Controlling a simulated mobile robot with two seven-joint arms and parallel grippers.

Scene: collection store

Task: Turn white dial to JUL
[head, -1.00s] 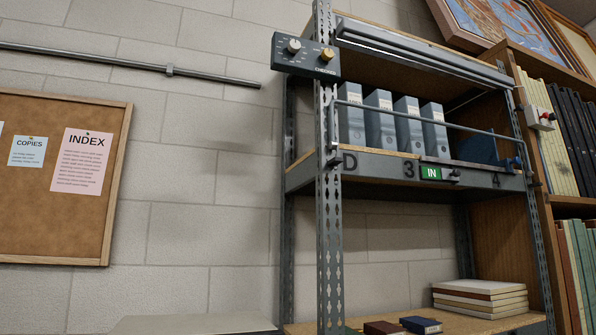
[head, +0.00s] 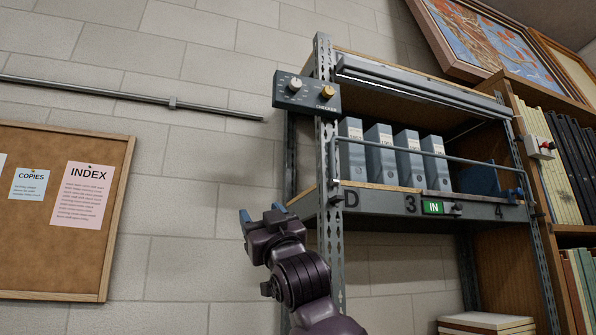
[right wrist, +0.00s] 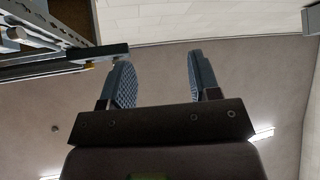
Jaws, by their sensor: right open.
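The white dial (head: 295,85) is on the left of a dark control box (head: 306,103) fixed to the shelf's front post. A brass knob (head: 327,91) is to its right, above the word "CHECKED". The small marks around the dial are too small to read. My right gripper (head: 262,211) is raised below and left of the box, open and empty, apart from the dial. In the right wrist view its two fingers (right wrist: 160,78) are spread with nothing between them, and the box (right wrist: 97,54) shows edge-on beyond the left finger. My left gripper is not in view.
The metal shelf post (head: 327,165) stands right of my gripper. A rail (head: 430,144) runs in front of several grey file boxes (head: 379,152). A wall pipe (head: 130,97) and a cork board (head: 45,245) are on the left. Bare wall lies between board and shelf.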

